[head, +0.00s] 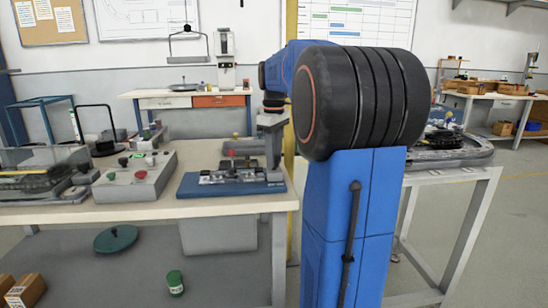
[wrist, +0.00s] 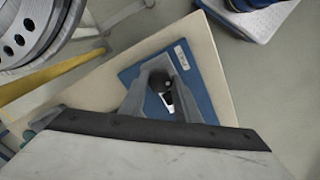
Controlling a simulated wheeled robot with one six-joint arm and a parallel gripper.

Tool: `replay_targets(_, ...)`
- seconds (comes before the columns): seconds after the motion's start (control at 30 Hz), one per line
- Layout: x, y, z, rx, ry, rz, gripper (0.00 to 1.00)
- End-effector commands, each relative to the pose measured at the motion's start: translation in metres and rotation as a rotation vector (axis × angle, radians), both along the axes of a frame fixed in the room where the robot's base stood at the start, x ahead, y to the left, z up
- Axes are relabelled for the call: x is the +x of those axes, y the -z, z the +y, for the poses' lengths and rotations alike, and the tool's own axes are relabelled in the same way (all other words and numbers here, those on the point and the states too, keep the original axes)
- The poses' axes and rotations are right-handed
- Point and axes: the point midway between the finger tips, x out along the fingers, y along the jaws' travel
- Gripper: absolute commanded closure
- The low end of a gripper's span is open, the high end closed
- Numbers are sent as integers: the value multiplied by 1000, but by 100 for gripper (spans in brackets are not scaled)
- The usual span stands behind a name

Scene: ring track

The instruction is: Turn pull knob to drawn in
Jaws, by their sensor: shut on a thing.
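The blue base plate (head: 225,188) with metal parts on it lies on the near table in the head view. A small red part (head: 231,153) rises behind it. My gripper (head: 273,160) points down at the plate's right end. In the wrist view the blue plate (wrist: 205,75) carries a small white label (wrist: 180,53). There my gripper (wrist: 158,72) is shut on a small dark part, which I take to be the pull knob (wrist: 159,84). My fingers hide most of the knob, so how far it is pulled out cannot be told.
A grey control box (head: 135,180) with red and green buttons stands left of the plate on the table (head: 150,208). A yellow post (head: 291,22) stands behind my arm. A green tin (head: 175,283) and cardboard boxes (head: 25,290) are below.

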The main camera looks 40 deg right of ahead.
Motion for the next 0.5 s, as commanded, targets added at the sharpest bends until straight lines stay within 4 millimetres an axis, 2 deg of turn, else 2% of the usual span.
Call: replay_targets(0.5,0,-1,0,-2,488,-1,93)
